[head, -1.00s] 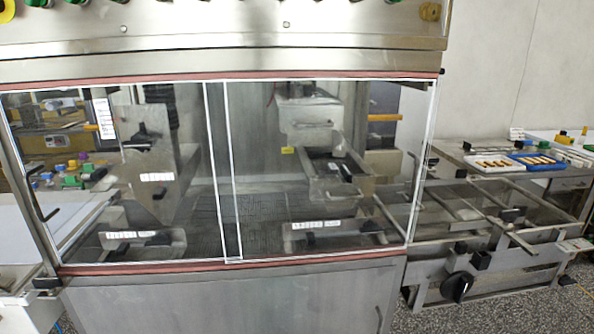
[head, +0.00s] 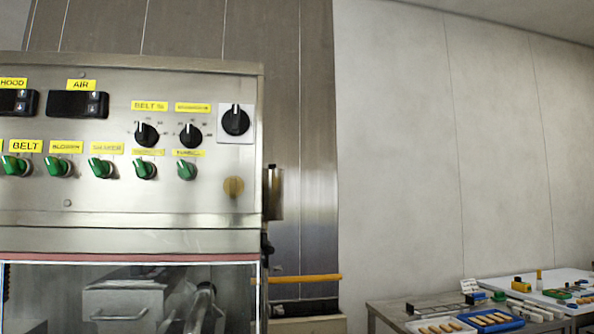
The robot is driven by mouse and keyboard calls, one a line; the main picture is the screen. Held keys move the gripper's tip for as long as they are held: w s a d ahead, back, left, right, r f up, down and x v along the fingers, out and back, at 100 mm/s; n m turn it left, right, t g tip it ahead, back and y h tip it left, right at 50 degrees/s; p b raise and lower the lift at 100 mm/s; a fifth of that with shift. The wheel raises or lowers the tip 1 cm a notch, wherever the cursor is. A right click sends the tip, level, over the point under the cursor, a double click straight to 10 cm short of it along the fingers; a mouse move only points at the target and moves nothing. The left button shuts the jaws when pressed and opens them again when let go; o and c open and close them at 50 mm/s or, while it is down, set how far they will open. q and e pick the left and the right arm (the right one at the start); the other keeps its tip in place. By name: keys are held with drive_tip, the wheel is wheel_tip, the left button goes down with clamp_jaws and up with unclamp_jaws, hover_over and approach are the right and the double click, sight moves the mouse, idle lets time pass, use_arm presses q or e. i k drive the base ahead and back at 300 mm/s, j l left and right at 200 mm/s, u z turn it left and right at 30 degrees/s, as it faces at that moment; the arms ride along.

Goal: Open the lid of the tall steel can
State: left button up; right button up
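A narrow upright steel cylinder (head: 274,195) shows at the right side of the control cabinet in the head view, partly hidden by the cabinet's edge. It has a small dark piece at its top. I cannot tell for sure whether it is the tall steel can, and no open lid shows on it. Neither of my grippers can be made out in the view.
The steel control cabinet (head: 120,225) with green switches and black knobs fills the left. Below it, a steel hopper (head: 130,310) shows behind glass. At lower right, a table (head: 385,311) holds a blue tray (head: 515,321) and small items. A pale wall stands behind.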

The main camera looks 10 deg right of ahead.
sight(271, 166)
drive_tip(key=i+l, duration=0.1)
drive_tip(key=l, duration=0.25)
drive_tip(key=i+l, duration=0.1)
drive_tip(key=l, duration=0.25)
drive_tip(key=i+l, duration=0.1)
drive_tip(key=l, duration=0.25)
drive_tip(key=i+l, duration=0.1)
drive_tip(key=l, duration=0.3)
